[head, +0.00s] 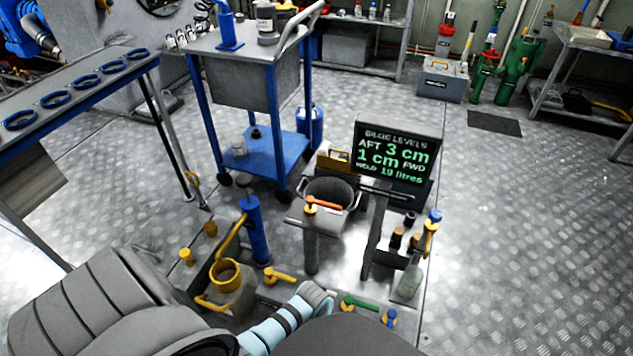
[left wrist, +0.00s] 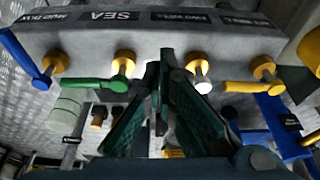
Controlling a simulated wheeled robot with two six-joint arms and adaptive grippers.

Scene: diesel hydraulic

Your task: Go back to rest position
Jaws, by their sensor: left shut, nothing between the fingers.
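My left gripper (left wrist: 165,60) shows in the left wrist view with its dark green fingers together at the tips and nothing between them. The tips are in front of a grey valve block (left wrist: 190,40) with upside-down labels, one reading SEA. A green valve handle (left wrist: 92,85) is left of the fingers and a yellow handle (left wrist: 245,87) is right of them. I cannot tell whether the fingers touch anything. In the head view my left arm reaches in from the lower left, and its fingers are hidden. My right gripper is in neither view.
A blue hand pump (head: 256,230), a yellow-rimmed pot (head: 225,272) and a bucket (head: 330,193) stand around the valves. A bilge-level display (head: 394,155) reads AFT 3 cm, FWD 1 cm. A blue trolley (head: 265,152) stands behind. The floor at right is clear.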

